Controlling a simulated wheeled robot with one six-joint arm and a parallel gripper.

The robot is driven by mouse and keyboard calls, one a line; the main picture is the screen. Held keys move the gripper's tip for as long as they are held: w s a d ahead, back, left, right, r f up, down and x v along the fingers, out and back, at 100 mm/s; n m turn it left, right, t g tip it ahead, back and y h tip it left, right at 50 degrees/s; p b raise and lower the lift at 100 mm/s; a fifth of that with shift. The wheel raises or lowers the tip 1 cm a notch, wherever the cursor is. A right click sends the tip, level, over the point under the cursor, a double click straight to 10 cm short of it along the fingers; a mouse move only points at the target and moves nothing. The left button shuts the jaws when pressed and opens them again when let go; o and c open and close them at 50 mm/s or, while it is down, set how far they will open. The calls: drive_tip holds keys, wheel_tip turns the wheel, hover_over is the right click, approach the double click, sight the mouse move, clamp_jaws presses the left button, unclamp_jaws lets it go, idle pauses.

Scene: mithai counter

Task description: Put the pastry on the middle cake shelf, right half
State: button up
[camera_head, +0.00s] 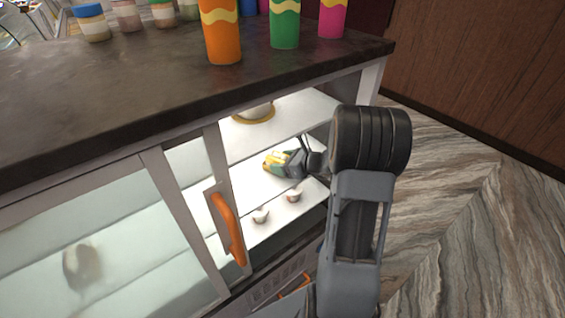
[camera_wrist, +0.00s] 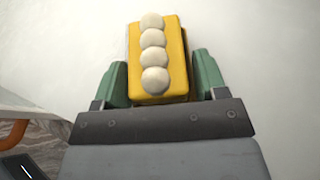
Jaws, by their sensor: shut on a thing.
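The pastry (camera_wrist: 172,75) is a yellow block with a row of several cream balls on top. My gripper (camera_wrist: 160,85) is shut on it, with a green fingertip at each side. In the head view, the pastry (camera_head: 274,162) is a small yellow shape at my gripper (camera_head: 283,163), inside the open right side of the cabinet. They are below the upper visible shelf (camera_head: 295,112) and over the lower visible shelf (camera_head: 245,237). I cannot tell whether the pastry touches a shelf, or which is the middle one.
A gold-rimmed plate (camera_head: 255,115) with a pale item stands on the upper shelf. Two small cupcakes (camera_head: 261,215) (camera_head: 294,195) stand on the lower shelf, in front. A door with an orange handle (camera_head: 227,228) borders the opening's left. Bottles (camera_head: 221,35) stand on the dark countertop (camera_head: 120,95).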

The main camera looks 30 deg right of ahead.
drive_tip(key=o, duration=0.9)
drive_tip(key=shift+o, duration=0.2)
